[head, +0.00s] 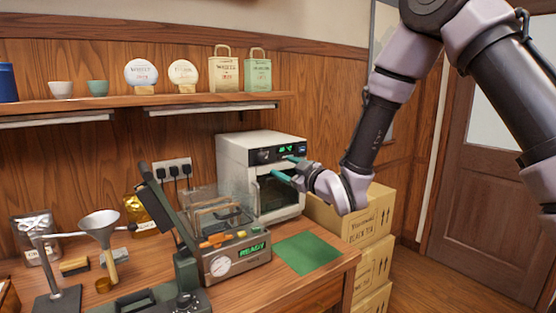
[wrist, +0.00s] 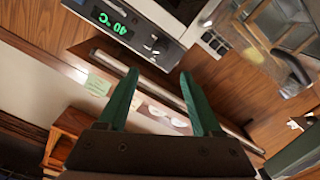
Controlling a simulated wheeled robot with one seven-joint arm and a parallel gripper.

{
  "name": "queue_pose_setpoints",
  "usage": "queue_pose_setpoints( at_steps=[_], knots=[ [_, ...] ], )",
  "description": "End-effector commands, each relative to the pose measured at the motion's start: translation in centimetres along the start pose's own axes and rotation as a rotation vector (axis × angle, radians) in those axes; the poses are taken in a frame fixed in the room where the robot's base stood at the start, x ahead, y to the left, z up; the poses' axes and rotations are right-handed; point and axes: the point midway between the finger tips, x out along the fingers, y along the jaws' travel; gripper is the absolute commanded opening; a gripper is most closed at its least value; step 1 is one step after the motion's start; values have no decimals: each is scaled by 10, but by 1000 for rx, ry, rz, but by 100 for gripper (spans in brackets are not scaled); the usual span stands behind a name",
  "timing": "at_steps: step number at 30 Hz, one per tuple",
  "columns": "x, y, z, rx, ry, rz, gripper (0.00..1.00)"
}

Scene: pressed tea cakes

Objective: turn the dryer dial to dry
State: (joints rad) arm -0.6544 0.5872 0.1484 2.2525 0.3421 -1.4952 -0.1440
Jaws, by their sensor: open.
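The dryer (head: 237,162) is a white box with a dark door, at the back of the table in the head view. Its front panel has a lit green display (head: 288,149), which reads 40 °C in the wrist view (wrist: 110,20). A small dial (wrist: 150,42) sits beside the display on the panel. My gripper (head: 281,166) is open and empty in front of the dryer's face, its teal fingers pointing at it. In the wrist view the fingertips (wrist: 159,74) are spread, with the dial beyond them and no visible contact. The dial's setting is too small to read.
A press-like machine with a green READY display (head: 252,250) stands in front of the dryer. A green mat (head: 307,252) lies clear to its right. Stacked cartons (head: 372,223) stand right of the table. A wall shelf (head: 180,104) runs above, and a socket with plugs (head: 173,170) is behind.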

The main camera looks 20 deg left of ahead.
Motion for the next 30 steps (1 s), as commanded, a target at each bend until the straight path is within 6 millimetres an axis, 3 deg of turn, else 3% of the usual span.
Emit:
queue_pose_setpoints(
  at_steps=[15,21,29,30],
  knots=[
    [87,1,0,1,-1,1,66],
    [100,1,0,1,-1,1,66],
    [100,1,0,1,-1,1,66],
    [100,1,0,1,-2,1,51]
  ],
)
